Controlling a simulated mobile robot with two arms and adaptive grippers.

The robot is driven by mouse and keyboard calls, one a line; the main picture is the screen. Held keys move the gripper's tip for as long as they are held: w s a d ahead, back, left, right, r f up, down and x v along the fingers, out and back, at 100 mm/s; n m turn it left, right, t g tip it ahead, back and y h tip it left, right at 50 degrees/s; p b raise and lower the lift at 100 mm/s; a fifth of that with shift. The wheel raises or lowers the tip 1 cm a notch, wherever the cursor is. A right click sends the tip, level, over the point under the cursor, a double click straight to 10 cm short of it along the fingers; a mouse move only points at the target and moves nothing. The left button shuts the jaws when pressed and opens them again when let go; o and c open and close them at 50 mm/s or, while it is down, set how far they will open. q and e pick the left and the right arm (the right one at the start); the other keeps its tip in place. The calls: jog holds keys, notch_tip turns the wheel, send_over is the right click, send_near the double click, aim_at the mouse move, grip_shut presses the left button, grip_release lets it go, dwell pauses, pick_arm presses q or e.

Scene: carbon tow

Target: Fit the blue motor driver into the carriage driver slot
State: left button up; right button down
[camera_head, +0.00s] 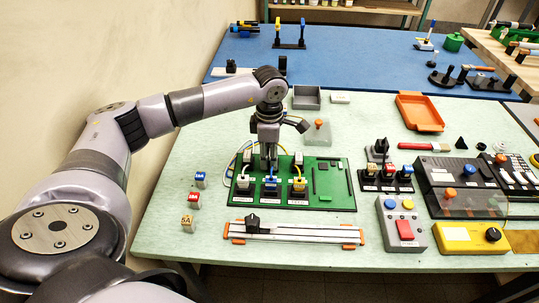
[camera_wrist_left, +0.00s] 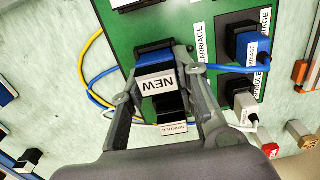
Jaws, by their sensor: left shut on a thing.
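My left gripper (camera_head: 268,164) is shut on the blue motor driver (camera_wrist_left: 155,60), which carries a white NEW label. It is over the back part of the green board (camera_head: 334,200), behind the blue plug (camera_head: 271,182). In the left wrist view the fingers (camera_wrist_left: 160,95) are on both sides of the driver. A CARRIAGE label (camera_wrist_left: 198,42) is on the board right beside it. The driver hides the slot under it, so I cannot tell how deep it sits. The blue plug (camera_wrist_left: 248,45) also reads CARRIAGE. My right gripper is not in view.
A rail (camera_head: 295,233) lies in front of the board. Small blocks (camera_head: 193,200) stand left. Control boxes (camera_head: 400,225) stand right.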

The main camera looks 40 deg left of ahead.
pick_arm(q)
jog(key=shift+f, duration=0.2)
dwell(0.4)
jog(key=shift+r, duration=0.2)
jog(key=shift+r, duration=0.4)
jog(key=shift+f+b, duration=0.35)
jog(key=shift+f, duration=0.15)
dwell(1.7)
jog(key=shift+s+f, duration=0.15)
dwell(0.4)
